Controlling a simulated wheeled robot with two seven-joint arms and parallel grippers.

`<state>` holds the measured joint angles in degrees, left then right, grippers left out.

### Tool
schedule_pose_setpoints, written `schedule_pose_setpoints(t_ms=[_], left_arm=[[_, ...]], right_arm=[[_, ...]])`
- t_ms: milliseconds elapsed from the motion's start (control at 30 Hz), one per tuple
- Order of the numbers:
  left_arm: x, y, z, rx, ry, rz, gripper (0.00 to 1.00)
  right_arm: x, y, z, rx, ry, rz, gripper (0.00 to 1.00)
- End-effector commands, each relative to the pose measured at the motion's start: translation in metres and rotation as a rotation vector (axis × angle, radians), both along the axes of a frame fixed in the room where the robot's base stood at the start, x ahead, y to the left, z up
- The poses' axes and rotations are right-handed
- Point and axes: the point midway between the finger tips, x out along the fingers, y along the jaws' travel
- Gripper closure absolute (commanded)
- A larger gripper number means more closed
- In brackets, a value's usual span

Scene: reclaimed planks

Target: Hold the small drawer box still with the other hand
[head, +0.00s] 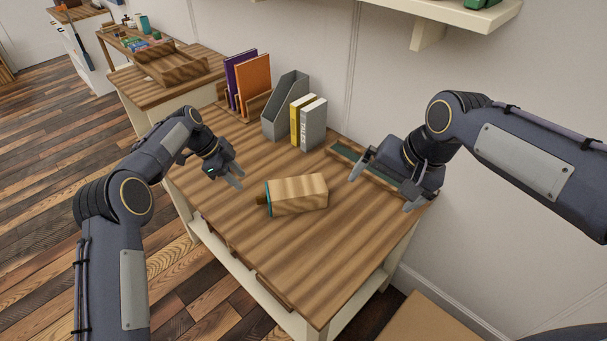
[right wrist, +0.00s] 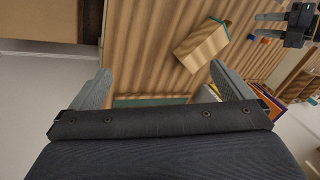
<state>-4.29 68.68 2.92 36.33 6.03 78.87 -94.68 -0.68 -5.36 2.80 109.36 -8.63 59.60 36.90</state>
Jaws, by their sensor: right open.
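The small drawer box (head: 300,193) is a wood-grain block lying on the plank table, with a teal edge and a knob at its left end. It also shows in the right wrist view (right wrist: 200,48). My left gripper (head: 238,178) is to the left of the box, apart from it, its two fingers spread with nothing between them; it also shows in the right wrist view (right wrist: 266,25). My right gripper (head: 383,193) is wide open and empty to the right of the box, in front of a long green-lined tray.
The tray (head: 345,152) lies along the wall edge of the table (head: 270,240). Behind the box stand books (head: 309,122), a grey file holder (head: 284,104), and purple and orange folders (head: 254,82). A shelf (head: 450,18) juts above. The table's front is mostly clear.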

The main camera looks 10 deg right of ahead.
Motion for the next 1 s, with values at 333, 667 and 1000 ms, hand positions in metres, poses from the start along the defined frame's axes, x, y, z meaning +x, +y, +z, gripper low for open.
schedule_pose_setpoints(t_ms=[333, 667, 1000], left_arm=[[0.0, 0.0, 0.0, 0.0, 0.0, 0.001, 0.64], [0.0, 0.0, 0.0, 0.0, 0.0, 0.001, 0.64], [0.0, 0.0, 0.0, 0.0, 0.0, 0.001, 0.64]], right_arm=[[0.136, 0.027, -0.04, -0.004, 0.194, -0.332, 0.0], [0.23, 0.073, -0.133, -0.033, 0.328, -0.696, 0.0], [0.261, 0.101, -0.202, -0.06, 0.38, -0.932, 0.0]])
